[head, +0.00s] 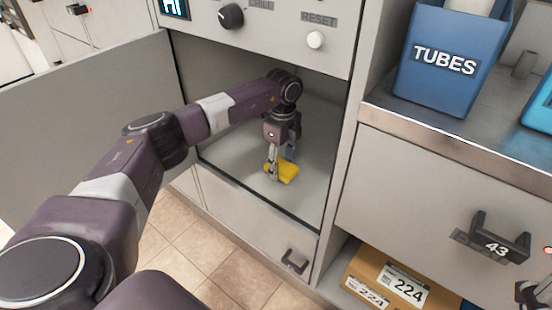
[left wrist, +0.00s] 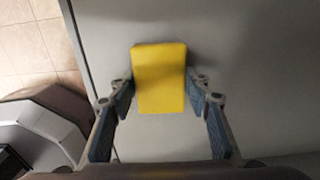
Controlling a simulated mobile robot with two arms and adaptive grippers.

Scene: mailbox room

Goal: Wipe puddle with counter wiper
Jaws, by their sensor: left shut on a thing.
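The counter wiper, a yellow block (head: 289,173), is inside the open compartment, low over its grey floor (head: 312,187). My left gripper (head: 277,170) points down and is shut on the wiper. In the left wrist view the yellow wiper (left wrist: 160,78) sits between the two fingers, with the grey floor behind it. I cannot tell whether the wiper touches the floor. I cannot make out the puddle in either view. Part of my right gripper (head: 533,291) shows at the lower right edge of the head view; its fingers are mostly cut off.
The compartment's door (head: 80,105) stands open at the left. A panel with a black knob (head: 231,16) and a RESET button (head: 316,40) is above. A blue TUBES bin (head: 440,62) stands on the right counter. A cardboard box (head: 396,281) lies below drawer 43 (head: 420,190).

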